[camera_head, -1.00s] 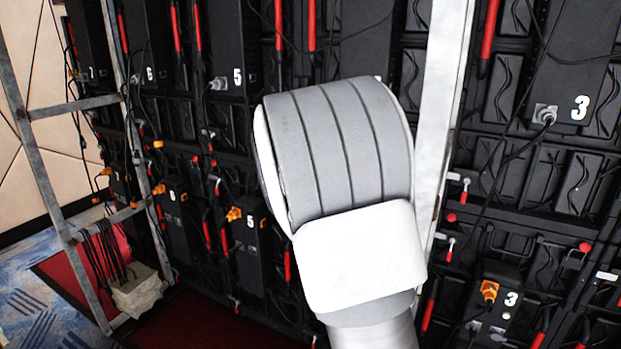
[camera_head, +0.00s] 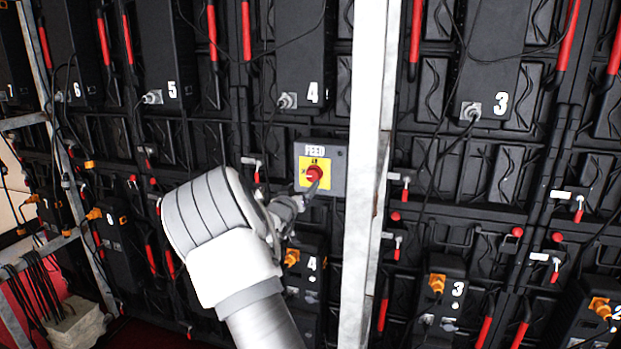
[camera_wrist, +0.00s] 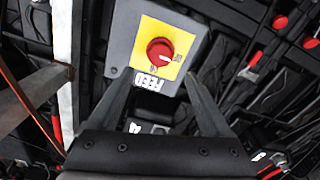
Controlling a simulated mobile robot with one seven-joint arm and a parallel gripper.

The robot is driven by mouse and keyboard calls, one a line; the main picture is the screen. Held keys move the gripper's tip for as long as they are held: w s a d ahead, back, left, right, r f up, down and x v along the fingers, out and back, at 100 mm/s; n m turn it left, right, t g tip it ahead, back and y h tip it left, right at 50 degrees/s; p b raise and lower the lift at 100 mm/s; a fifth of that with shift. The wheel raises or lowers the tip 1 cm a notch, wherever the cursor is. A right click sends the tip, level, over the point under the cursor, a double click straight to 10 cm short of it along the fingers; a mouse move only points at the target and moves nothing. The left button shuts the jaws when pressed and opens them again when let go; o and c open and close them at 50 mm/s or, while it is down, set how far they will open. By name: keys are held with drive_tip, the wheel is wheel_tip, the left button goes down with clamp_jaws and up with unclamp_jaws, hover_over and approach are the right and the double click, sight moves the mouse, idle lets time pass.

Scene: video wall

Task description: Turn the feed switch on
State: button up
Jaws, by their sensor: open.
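The feed switch is a red round knob (camera_head: 315,174) on a yellow plate, mounted on a grey box (camera_head: 337,180) labelled FEED. In the wrist view the red knob (camera_wrist: 159,51) faces the camera, with the FEED label upside down below it. A pale mark on the knob points right in that view. My gripper (camera_head: 308,193) is just in front of the box, at the knob's lower left in the head view. In the wrist view my gripper (camera_wrist: 158,80) has its fingers spread apart with nothing between them. The knob lies beyond the fingertips; contact is not visible.
A pale vertical post (camera_head: 366,180) stands close to the right of the feed box. Black modules with red handles, cables and numbered boxes fill the wall. A box numbered 4 (camera_head: 304,290) with an orange plug is below the switch.

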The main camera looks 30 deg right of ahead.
sight(312, 176)
drive_tip(key=x, duration=0.8)
drive_tip(key=shift+w, duration=0.1)
drive_tip(key=shift+c, duration=0.4)
clamp_jaws()
